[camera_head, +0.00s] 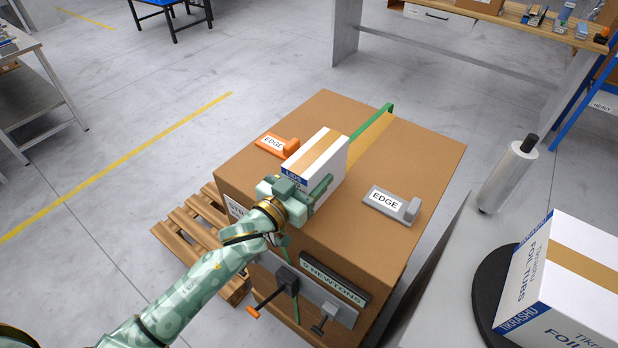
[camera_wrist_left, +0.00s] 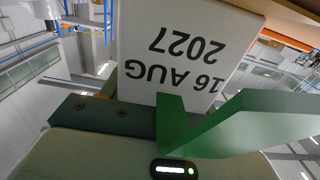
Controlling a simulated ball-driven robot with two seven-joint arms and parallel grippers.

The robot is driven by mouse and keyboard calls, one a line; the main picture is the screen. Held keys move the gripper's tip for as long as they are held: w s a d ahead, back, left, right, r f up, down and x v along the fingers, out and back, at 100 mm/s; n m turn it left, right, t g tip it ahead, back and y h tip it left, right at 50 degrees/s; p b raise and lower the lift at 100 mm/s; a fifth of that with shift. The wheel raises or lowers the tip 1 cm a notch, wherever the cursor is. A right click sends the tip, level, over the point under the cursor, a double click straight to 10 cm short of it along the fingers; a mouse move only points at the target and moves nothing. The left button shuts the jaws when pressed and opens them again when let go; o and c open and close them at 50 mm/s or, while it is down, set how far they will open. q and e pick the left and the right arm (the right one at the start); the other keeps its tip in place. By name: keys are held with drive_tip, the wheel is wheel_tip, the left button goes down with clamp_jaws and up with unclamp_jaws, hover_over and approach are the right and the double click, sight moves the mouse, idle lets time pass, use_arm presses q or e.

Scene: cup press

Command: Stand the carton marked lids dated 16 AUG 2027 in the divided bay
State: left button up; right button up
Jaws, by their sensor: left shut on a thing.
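The white carton (camera_head: 318,156) has a tan tape stripe on top and a blue band reading LIDS. In the left wrist view the same carton (camera_wrist_left: 190,45) shows 16 AUG 2027 upside down on its face. My left gripper (camera_head: 304,188) is shut on the near end of this carton, its green fingers (camera_wrist_left: 205,120) against it. The carton appears over the top of a big brown box (camera_head: 410,160); I cannot tell whether it touches. I cannot make out a divided bay. My right gripper is not in view.
Orange (camera_head: 278,145) and grey (camera_head: 394,203) EDGE pieces sit on the brown box, with a green strap (camera_head: 372,121) between them. A pallet (camera_head: 195,230) lies below. At right, a FOIL TUBS carton (camera_head: 565,275) stands on a black disc (camera_head: 486,290), near a film roll (camera_head: 508,175).

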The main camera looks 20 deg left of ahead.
use_arm(q)
drive_tip(key=shift+r, duration=0.1)
drive_tip(key=o, duration=1.2)
